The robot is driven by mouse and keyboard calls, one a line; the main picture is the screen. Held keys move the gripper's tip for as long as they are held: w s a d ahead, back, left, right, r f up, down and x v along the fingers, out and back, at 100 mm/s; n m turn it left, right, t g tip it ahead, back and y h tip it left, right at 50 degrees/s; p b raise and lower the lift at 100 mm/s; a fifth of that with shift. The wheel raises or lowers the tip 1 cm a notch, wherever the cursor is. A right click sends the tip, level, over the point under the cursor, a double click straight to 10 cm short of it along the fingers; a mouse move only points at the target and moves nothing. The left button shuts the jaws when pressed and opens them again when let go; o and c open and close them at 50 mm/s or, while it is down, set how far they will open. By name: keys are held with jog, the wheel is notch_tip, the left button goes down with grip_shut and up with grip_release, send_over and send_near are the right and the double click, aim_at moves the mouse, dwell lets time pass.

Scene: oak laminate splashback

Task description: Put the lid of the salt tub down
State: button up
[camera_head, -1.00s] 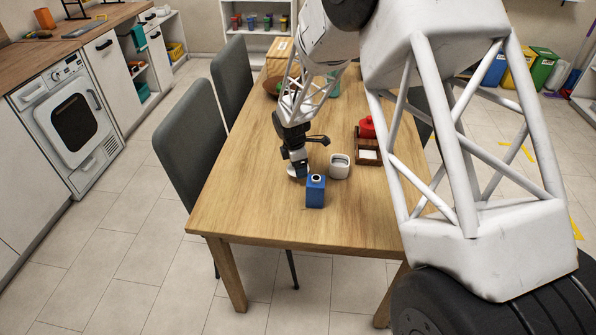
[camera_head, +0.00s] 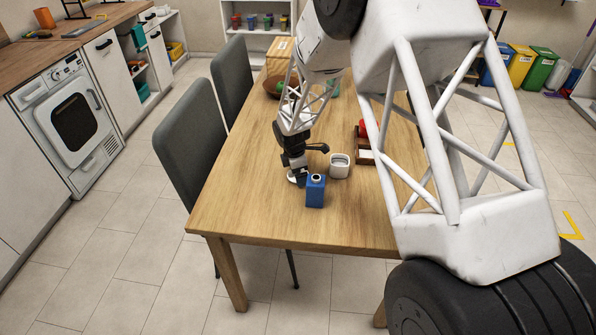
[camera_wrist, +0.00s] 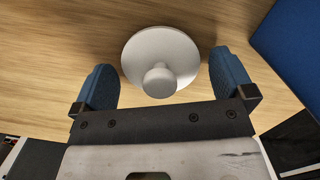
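A round white lid (camera_wrist: 150,52) with a knob lies on the wooden table in the wrist view. My gripper (camera_wrist: 163,76) is open around the knob, with one blue finger on each side and gaps between. In the head view, the gripper (camera_head: 299,178) is low over the table and mostly covers the lid (camera_head: 293,180).
A blue container (camera_head: 315,194) with a round top opening stands close to the right of my gripper, and its side shows in the wrist view (camera_wrist: 288,42). The table's left front (camera_head: 240,215) is clear.

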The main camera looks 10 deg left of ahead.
jog(key=shift+r, duration=0.15)
notch_tip(320, 180, up, 12)
jog(key=a, duration=0.1)
jog(key=shift+s+a, duration=0.15)
jog(key=shift+s, duration=0.15)
dwell(0.4)
dwell(0.8)
jog(key=s+d+r+m, duration=1)
jog(key=s+d+r, duration=0.6)
jog(key=d+r, duration=0.2)
jog(key=s+d+r+m, duration=0.1)
jog(key=s+d+m, duration=0.3)
jog(key=s, duration=0.5)
jog(key=s+d+r+m+t, duration=0.1)
jog(key=s+d+r+m, duration=0.1)
jog(key=s, duration=0.7)
jog(key=s+d+r+m+t+y, duration=0.1)
jog(key=s+d+m, duration=0.4)
jog(key=s, duration=0.4)
jog(key=shift+d+r+m, duration=0.15)
jog(key=shift+d+m, duration=0.2)
jog(key=shift+m, duration=0.45)
